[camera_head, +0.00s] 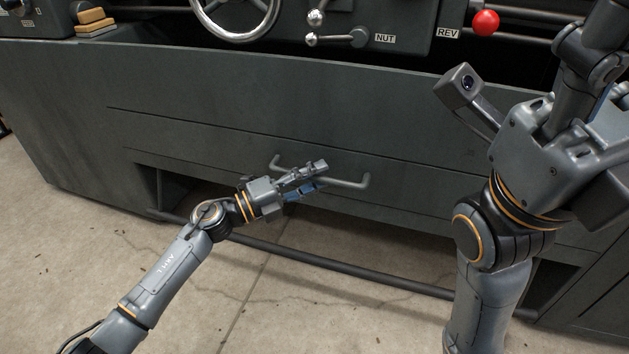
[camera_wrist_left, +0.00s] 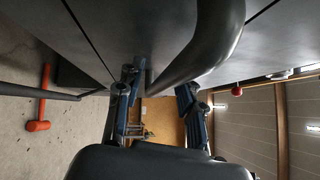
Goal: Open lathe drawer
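The lathe drawer (camera_head: 215,165) is a dark grey-green front low on the lathe body, and it looks flush with the panel. Its grey bar handle (camera_head: 350,184) stands out from the front. My left gripper (camera_head: 312,176) is at the left half of the handle, with its fingers apart. In the left wrist view the handle (camera_wrist_left: 205,50) passes large and close between the spread fingers (camera_wrist_left: 158,90); contact cannot be told. My right gripper (camera_head: 592,60) shows partly at the upper right, away from the handle; its fingertips are not clearly visible.
Above are a handwheel (camera_head: 238,18), chrome levers (camera_head: 335,40) and a red knob (camera_head: 485,22). A dark foot bar (camera_head: 330,262) runs below the drawer. The concrete floor in front is clear. A red-orange mallet (camera_wrist_left: 42,100) shows in the left wrist view.

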